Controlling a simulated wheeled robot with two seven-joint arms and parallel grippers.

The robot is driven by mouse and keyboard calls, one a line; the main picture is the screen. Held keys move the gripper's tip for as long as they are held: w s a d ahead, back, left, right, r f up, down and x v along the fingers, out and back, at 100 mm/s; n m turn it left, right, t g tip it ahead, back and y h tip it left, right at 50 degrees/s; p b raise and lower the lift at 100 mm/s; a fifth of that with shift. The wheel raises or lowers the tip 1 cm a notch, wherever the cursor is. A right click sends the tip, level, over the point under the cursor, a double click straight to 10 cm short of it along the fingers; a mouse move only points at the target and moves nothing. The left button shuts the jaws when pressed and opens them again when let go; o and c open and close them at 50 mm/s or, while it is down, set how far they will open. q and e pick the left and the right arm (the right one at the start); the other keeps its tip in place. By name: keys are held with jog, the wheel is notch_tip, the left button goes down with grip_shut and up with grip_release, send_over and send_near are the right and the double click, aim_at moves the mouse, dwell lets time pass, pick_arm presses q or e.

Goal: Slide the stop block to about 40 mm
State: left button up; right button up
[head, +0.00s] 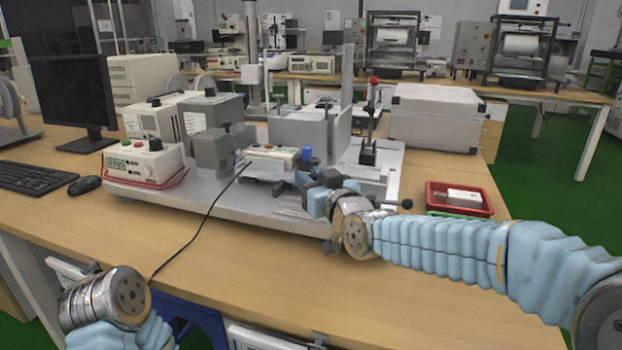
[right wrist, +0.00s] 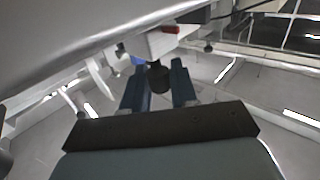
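My right gripper (head: 308,182) reaches in over the front of the grey test rig's base plate (head: 220,205). In the right wrist view its two blue fingers (right wrist: 160,88) stand apart, with a dark round knob (right wrist: 160,77) between or just beyond their tips. I cannot tell whether they touch it. The stop block cannot be picked out with certainty, and no scale is readable. A small control box (head: 270,158) with coloured buttons and a blue cap (head: 307,154) sit just behind the gripper. My left arm shows at bottom left, its gripper out of view.
A black-knobbed rod (head: 406,204) sticks out right of the gripper. A red-knobbed lever (head: 371,120) stands behind. A red tray (head: 458,200) holds a white block (head: 464,197). A cable (head: 205,225) hangs over the table front. A grey case (head: 435,115) stands at right.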

grip_shut()
jog(key=shift+w+a+f+b, duration=0.1)
jog(key=shift+w+a+b, duration=0.1)
jog(key=shift+a, duration=0.2)
jog(key=shift+w+a+b, duration=0.1)
jog(key=shift+a+b, duration=0.05)
jog(key=shift+a, duration=0.35)
jog(key=o, duration=0.6)
grip_release()
jog(key=b+v, duration=0.1)
jog(key=v, duration=1.3)
jog(key=shift+w, duration=0.1)
